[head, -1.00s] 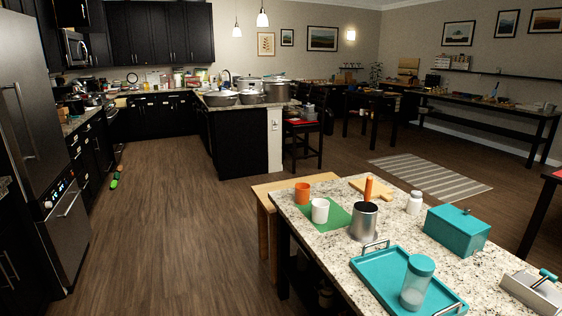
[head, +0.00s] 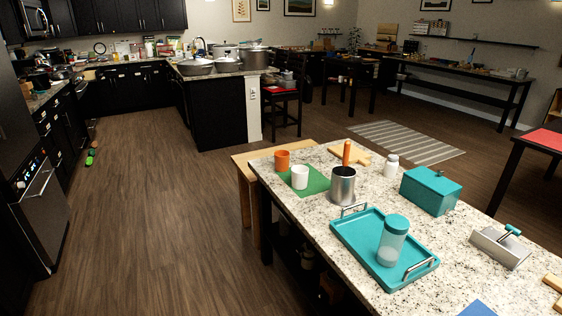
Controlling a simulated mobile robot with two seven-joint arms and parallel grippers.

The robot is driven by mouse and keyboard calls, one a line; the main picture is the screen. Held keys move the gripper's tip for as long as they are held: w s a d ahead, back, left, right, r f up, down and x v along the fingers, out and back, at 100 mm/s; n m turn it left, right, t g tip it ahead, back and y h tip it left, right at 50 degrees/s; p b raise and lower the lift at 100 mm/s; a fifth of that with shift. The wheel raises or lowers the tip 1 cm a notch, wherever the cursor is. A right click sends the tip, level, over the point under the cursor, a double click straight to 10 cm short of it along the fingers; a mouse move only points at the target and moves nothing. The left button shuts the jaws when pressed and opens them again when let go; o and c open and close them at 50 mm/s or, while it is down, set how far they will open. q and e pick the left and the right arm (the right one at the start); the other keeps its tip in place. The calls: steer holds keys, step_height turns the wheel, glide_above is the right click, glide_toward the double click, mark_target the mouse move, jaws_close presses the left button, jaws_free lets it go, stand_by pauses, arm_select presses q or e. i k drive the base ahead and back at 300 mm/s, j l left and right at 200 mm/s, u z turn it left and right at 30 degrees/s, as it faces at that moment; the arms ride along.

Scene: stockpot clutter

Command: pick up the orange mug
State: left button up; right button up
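The orange mug (head: 282,160) stands upright near the far left corner of the granite-topped table, at the back edge of a green mat (head: 316,181). A white mug (head: 299,177) stands just in front of it on the mat, close to it in the picture. Neither of my grippers is in the head view, so I cannot see their state.
On the granite table (head: 316,222) are a metal canister (head: 342,186) holding an orange-handled thing, a teal tray (head: 370,262) with a jar (head: 392,240), a teal box (head: 430,190) and a white bottle (head: 391,166). A wooden table (head: 243,162) adjoins behind.

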mark_target(280, 160)
steer(key=i+j, duration=0.3)
steer(key=i, duration=0.2)
steer(key=i+j, duration=0.25)
steer(key=i, duration=0.2)
steer(key=i+j, duration=0.3)
steer(key=i, duration=0.2)
steer(key=i+j, duration=0.25)
steer(key=i, duration=0.2)
steer(key=i+j, duration=0.3)
steer(key=i, duration=0.2)
